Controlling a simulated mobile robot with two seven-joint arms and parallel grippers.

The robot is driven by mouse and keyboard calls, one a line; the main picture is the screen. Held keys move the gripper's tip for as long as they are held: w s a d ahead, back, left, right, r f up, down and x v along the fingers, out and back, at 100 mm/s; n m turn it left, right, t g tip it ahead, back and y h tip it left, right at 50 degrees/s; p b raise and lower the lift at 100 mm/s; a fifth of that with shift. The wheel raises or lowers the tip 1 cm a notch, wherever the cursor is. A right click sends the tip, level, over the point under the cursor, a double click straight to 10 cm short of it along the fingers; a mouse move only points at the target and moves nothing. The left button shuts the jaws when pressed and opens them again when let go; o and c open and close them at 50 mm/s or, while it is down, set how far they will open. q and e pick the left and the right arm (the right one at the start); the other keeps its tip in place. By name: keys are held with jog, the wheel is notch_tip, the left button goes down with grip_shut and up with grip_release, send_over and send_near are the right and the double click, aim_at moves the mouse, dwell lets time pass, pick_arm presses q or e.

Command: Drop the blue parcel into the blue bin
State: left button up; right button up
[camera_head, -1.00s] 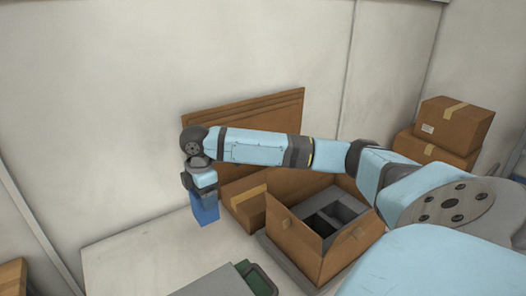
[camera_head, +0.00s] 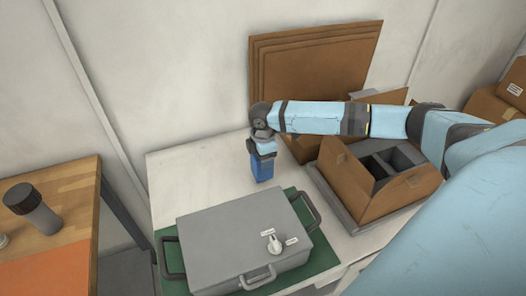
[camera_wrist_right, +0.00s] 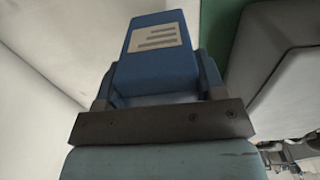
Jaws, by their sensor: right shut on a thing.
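The blue parcel (camera_head: 262,169) hangs below my right gripper (camera_head: 263,152) over the white table, behind the grey case. In the right wrist view the parcel (camera_wrist_right: 157,52) is a blue block with a pale printed label, between the fingers of the right gripper (camera_wrist_right: 155,80). The right gripper is shut on it. No blue bin shows in either view now. My left gripper is not in view.
A grey case (camera_head: 240,235) with handles lies on a green mat (camera_head: 172,258). An open cardboard box (camera_head: 350,185) with grey dividers stands right of the parcel. Flat cardboard (camera_head: 310,65) leans on the wall. A wooden bench (camera_head: 75,185) with a dark-capped cylinder (camera_head: 33,208) stands left.

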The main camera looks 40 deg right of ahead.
aim_at(260, 176)
jog(key=shift+f, duration=1.9)
jog(key=o, duration=1)
jog(key=shift+f, duration=0.15)
